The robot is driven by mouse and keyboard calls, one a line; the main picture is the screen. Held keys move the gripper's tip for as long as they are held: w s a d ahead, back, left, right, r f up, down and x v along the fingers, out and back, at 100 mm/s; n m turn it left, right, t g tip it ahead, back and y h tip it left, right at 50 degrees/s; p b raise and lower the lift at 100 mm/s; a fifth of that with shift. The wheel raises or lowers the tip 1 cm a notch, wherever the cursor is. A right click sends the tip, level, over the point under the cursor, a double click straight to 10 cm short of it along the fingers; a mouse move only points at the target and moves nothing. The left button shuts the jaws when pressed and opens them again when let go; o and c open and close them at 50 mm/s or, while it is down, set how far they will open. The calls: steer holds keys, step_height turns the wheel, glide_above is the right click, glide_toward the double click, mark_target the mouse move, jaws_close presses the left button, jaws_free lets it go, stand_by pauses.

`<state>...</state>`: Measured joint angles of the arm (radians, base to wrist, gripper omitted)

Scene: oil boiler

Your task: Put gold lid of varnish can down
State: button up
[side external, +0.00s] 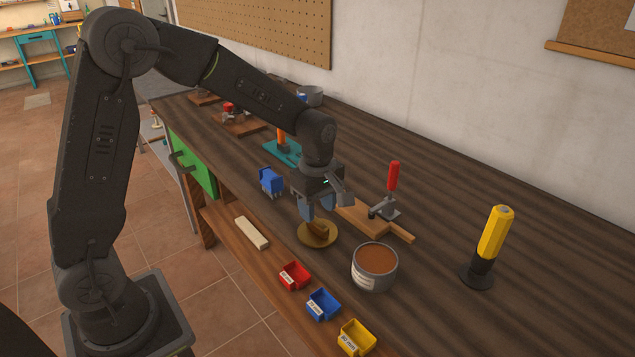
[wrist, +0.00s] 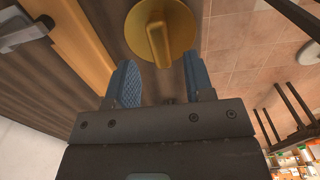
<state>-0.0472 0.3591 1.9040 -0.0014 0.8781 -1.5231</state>
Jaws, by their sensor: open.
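The gold lid (side external: 317,235) is a round disc with a raised bar handle on top. It lies on the dark workbench, left of the varnish can, near the front edge. In the wrist view the lid (wrist: 175,25) sits just beyond the fingertips, its handle (wrist: 159,45) in line with the gap between them. My gripper (side external: 317,210) is directly above the lid with blue fingers apart and nothing between them; they also show in the wrist view (wrist: 160,80). The varnish can (side external: 375,267) stands upright and open, with brown varnish inside.
A wooden board with a red-handled clamp (side external: 390,188) lies behind my gripper. Red (side external: 294,275), blue (side external: 323,304) and yellow (side external: 357,337) bins line the front edge. A yellow-handled tool (side external: 490,248) stands at the right, with bare bench around it. A blue object (side external: 271,181) is at the left.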

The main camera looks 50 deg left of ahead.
mark_target(318, 221)
steer(key=s+d+r+m+t, duration=0.1)
steer(key=s+r+m, duration=0.3)
steer(key=r, duration=0.3)
steer(key=s+r+m+t, duration=0.1)
steer(key=s+r+m, duration=0.2)
steer(key=s+r, duration=0.3)
steer(key=s+m+t, duration=0.3)
steer(key=s+m, duration=0.7)
steer(key=m, duration=0.1)
steer(key=shift+d+r+t, duration=0.3)
steer(key=shift+d+r, duration=0.05)
steer(key=shift+d, duration=0.1)
